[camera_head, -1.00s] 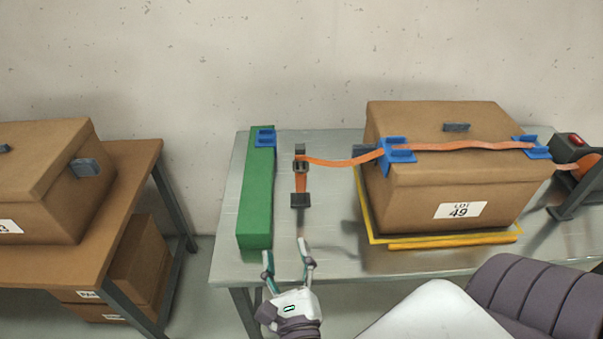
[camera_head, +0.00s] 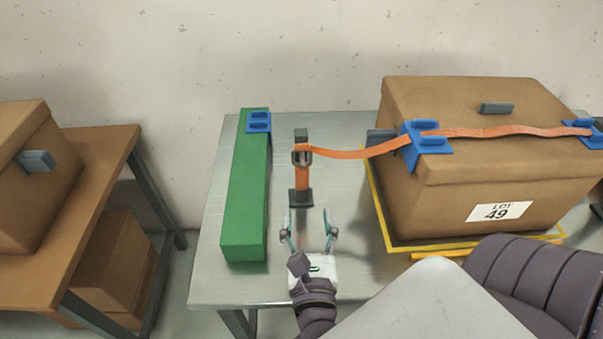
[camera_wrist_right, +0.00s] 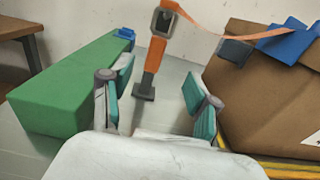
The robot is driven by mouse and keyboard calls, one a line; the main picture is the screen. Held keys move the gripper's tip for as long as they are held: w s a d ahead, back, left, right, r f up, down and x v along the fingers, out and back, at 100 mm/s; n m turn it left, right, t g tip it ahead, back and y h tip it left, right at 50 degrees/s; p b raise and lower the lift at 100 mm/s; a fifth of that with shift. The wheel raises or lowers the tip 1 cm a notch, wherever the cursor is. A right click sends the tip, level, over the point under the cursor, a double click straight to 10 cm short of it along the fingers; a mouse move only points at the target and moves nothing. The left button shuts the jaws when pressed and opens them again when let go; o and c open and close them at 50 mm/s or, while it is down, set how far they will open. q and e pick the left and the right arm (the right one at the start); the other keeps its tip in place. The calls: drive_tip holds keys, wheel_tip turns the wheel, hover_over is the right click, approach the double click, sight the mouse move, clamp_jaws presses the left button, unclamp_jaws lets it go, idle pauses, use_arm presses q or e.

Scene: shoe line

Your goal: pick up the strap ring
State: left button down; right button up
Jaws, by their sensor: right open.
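The strap ring (camera_head: 302,157) is a small dark buckle-like ring at the end of an orange strap (camera_head: 360,152). It sits high on an upright orange post (camera_head: 302,181) with a dark foot. In the right wrist view the ring (camera_wrist_right: 163,19) shows at the top, above the gripper. My right gripper (camera_head: 309,224) is open and empty, in front of the post and apart from the ring. Its teal-padded fingers (camera_wrist_right: 157,90) stand on either side of the post's line in the wrist view. My left gripper is not in view.
A long green block (camera_head: 245,195) lies left of the post, with a blue clip (camera_head: 258,122) at its far end. A large carton (camera_head: 440,205) labelled LOT 49 stands to the right in a yellow frame (camera_head: 400,243). The strap runs over blue corner pieces (camera_head: 426,140).

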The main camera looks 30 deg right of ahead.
sight(302, 175)
drive_tip(key=p+x, duration=0.2)
drive_tip(key=x, duration=0.6)
drive_tip(key=shift+w+a+r, duration=0.1)
drive_tip(key=shift+w+r, duration=0.05)
drive_tip(key=p+x, duration=0.1)
drive_tip(key=x, duration=0.2)
drive_tip(key=shift+w, duration=0.4)
drive_tip(key=shift+w+d+f, duration=0.3)
drive_tip(key=shift+w, duration=0.1)
clamp_jaws()
